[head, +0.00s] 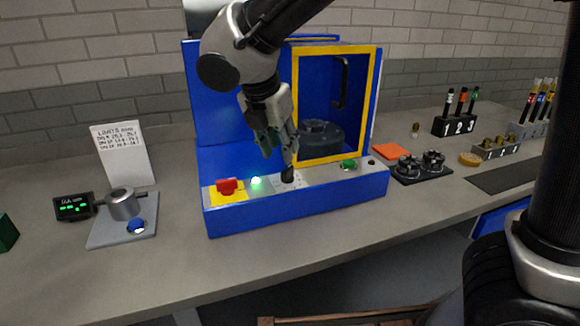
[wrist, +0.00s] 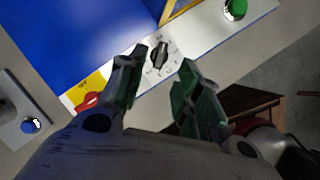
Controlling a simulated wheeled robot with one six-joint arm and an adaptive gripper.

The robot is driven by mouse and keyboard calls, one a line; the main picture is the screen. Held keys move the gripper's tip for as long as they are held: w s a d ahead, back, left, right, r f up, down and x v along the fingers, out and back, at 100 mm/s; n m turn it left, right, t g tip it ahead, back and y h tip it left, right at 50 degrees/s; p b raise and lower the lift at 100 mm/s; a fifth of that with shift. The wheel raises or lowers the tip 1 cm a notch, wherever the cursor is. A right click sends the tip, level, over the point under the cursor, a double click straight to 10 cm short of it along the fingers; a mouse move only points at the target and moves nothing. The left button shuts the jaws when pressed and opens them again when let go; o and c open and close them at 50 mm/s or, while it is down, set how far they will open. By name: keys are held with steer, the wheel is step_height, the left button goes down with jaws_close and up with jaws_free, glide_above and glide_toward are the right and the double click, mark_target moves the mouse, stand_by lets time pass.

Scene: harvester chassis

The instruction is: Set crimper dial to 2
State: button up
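The crimper (head: 290,207) is a blue machine with a yellow-framed door, on the grey counter. Its dial is a black knob (head: 288,175) on the pale front panel, between a red switch on the left and a green button (head: 348,164) on the right. In the wrist view the dial (wrist: 160,55) has a white face with small marks too small to read, so its setting cannot be told. My gripper (head: 279,155) is just above the dial, pointing down. In the wrist view my gripper (wrist: 163,77) has its fingers spread, with the dial beyond their tips and nothing between them.
A red switch on a yellow plate (head: 227,187) and a lit green lamp (head: 256,183) sit left of the dial. A scale-like device with a blue button (head: 137,226) stands left. Black holders with numbered tools (head: 453,125) stand at the right. The counter front is clear.

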mark_target(287, 169)
steer(key=x, duration=0.7)
steer(key=shift+d+f, duration=0.1)
steer(key=shift+f, duration=0.2)
steer(key=shift+c, duration=0.4)
jaws_close()
